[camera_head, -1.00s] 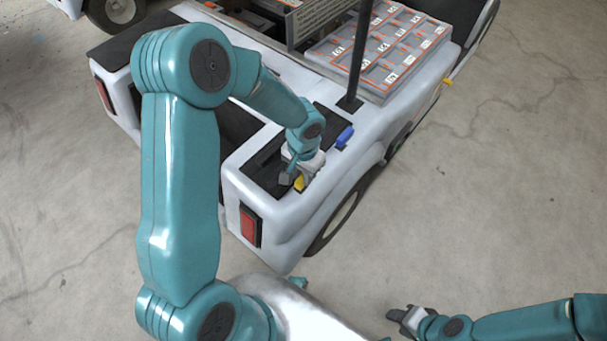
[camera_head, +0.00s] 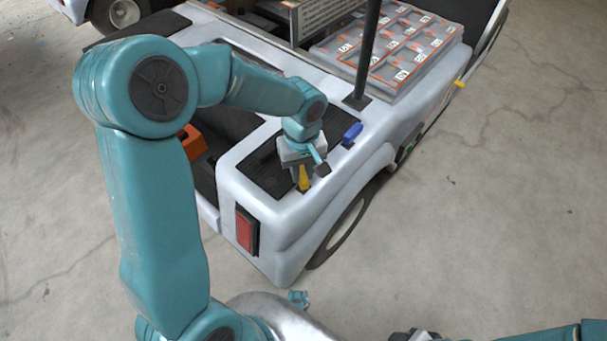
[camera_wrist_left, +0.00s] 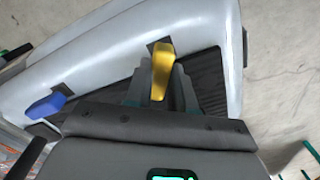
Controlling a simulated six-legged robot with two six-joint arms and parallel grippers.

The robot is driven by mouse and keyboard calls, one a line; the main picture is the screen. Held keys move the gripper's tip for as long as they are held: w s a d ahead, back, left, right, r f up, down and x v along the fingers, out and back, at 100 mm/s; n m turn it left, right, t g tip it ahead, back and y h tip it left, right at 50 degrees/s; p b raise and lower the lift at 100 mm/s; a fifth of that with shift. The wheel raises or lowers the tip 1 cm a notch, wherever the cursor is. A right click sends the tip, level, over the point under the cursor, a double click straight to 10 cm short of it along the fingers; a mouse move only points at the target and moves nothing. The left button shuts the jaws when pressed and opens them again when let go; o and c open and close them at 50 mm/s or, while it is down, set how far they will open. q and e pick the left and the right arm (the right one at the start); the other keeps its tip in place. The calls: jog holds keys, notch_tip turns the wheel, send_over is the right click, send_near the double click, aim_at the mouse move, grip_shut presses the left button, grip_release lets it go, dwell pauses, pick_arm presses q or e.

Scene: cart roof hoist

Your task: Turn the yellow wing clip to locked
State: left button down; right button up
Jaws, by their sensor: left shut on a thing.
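The yellow wing clip (camera_head: 303,179) sits on the cart's white rear corner, at the edge of the black ribbed pad. In the left wrist view the yellow clip (camera_wrist_left: 161,68) lies between the fingers, pointing from its dark base toward my wrist. My left gripper (camera_head: 301,172) is over the clip from above and shut on it; its fingers also show in the wrist view (camera_wrist_left: 160,92). My right gripper (camera_head: 412,335) is at the bottom edge of the head view, mostly cut off, so its jaws cannot be read.
A blue clip (camera_head: 352,132) sits farther along the same edge, beside a black post (camera_head: 366,55). A grey tray with orange-lined compartments (camera_head: 372,77) lies behind the post. A red tail light (camera_head: 246,230) is on the cart's rear face. Open concrete floor lies to the right.

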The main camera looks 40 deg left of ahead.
pick_arm(q)
jog(key=n+b, duration=0.1)
jog(key=n, duration=0.2)
jog(key=shift+s+a+n+b, duration=0.1)
jog(key=shift+a+n+b, duration=0.05)
jog(key=shift+n+b, duration=0.2)
jog(key=shift+s+n+b, duration=0.15)
jog(key=shift+n+b, duration=0.45)
jog(key=shift+n, duration=0.85)
jog(key=shift+r, duration=0.1)
jog(key=c, duration=1)
grip_release()
jog(key=shift+s, duration=0.1)
jog(key=shift+o, duration=0.2)
notch_tip(320, 180, up, 16)
jog(key=p, duration=0.5)
jog(key=shift+r, duration=0.15)
